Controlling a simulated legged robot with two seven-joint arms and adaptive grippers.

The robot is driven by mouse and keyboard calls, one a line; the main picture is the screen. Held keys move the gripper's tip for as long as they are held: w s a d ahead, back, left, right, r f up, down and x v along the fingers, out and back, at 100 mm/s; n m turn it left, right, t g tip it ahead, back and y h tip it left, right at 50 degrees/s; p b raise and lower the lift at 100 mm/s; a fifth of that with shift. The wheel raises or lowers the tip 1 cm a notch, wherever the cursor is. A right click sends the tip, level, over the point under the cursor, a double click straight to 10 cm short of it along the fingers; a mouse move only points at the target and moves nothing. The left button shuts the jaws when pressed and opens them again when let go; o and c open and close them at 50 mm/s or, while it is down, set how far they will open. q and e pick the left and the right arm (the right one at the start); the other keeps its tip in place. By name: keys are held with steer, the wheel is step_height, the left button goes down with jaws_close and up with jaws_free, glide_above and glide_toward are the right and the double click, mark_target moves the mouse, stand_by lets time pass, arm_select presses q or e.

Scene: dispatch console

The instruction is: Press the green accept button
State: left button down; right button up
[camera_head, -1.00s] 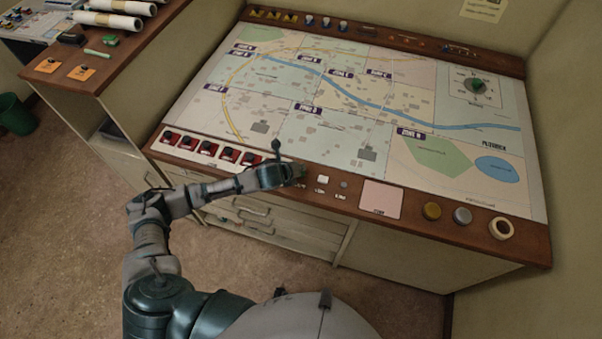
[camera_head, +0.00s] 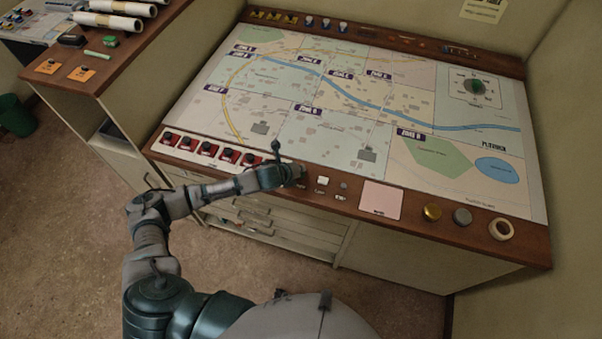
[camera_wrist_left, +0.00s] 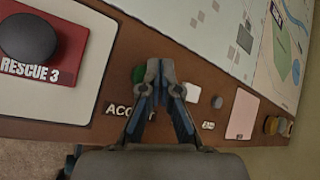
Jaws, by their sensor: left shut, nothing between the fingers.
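The green accept button (camera_wrist_left: 138,74) shows in the left wrist view on the brown console edge, partly covered by my left gripper. A partly hidden label starting "ACC" (camera_wrist_left: 118,108) is beside it. My left gripper (camera_wrist_left: 160,70) is shut and empty, with its fingertips over or right beside the button. I cannot tell whether they touch it. In the head view my left gripper (camera_head: 298,172) is at the console's front edge and hides the button. My right gripper is not in view.
A row of red panels with black buttons (camera_head: 208,149) lies left of the gripper. A white square button (camera_head: 322,180), a small grey button (camera_head: 343,185) and a pink note (camera_head: 380,199) lie to its right. The map board (camera_head: 330,110) spreads behind.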

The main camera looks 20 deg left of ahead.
arm_select(q)
steer(key=shift+f, duration=0.2)
steer(key=shift+a+f, duration=0.1)
steer(key=shift+f, duration=0.1)
steer(key=shift+s+f, duration=0.1)
steer(key=shift+f, duration=0.3)
stand_by(0.9)
steer(key=shift+r+p, duration=0.1)
steer(key=shift+p, duration=0.2)
steer(key=shift+r+p, duration=0.75)
steer(key=shift+p, duration=0.3)
step_height(320, 180, up, 5)
steer(key=p, duration=0.5)
steer(key=shift+r+p, duration=0.1)
steer(key=shift+p, duration=0.3)
